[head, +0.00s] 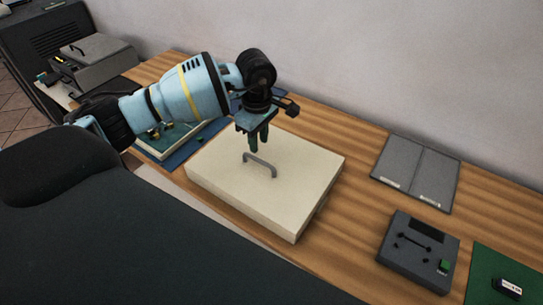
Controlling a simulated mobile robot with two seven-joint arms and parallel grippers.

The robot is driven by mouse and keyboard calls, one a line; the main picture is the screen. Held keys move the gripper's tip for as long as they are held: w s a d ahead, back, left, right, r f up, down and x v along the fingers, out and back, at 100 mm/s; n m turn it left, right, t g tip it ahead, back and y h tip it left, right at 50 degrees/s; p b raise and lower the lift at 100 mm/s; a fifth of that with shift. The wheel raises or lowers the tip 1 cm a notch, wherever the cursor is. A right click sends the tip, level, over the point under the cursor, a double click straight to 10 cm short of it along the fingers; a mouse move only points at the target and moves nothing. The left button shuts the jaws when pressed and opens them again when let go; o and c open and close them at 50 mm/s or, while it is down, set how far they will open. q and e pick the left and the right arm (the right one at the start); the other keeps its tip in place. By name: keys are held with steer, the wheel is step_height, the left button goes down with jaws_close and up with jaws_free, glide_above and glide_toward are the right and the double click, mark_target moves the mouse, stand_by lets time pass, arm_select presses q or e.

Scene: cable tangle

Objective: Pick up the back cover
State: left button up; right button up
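The back cover (308,180) appears to be the large cream slab lying flat on the wooden table, with a grey bow-shaped handle (262,166) on top. My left gripper (259,146) points down just above and behind the handle, near the cover's far part. Its two fingers show a narrow gap and hold nothing that I can see. Whether a fingertip touches the cover cannot be told. My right gripper is not in view.
A blue mat with a green board (158,148) lies left of the cover, partly behind my arm. To the right are a grey folded panel (416,172), a dark grey device (419,250) and a green mat (484,264). A wall runs behind the table.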

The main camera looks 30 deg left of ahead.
mark_target(259, 160)
arm_select(q)
steer(key=shift+s+f, duration=0.25)
steer(key=shift+f, duration=1.3)
step_height(259, 160, down, 4)
steer(key=shift+s+f+p, duration=0.1)
steer(key=shift+p, duration=0.3)
steer(key=shift+f, duration=0.25)
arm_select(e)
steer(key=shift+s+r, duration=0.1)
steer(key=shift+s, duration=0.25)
arm_select(q)
steer(key=shift+c, duration=0.3)
jaws_close()
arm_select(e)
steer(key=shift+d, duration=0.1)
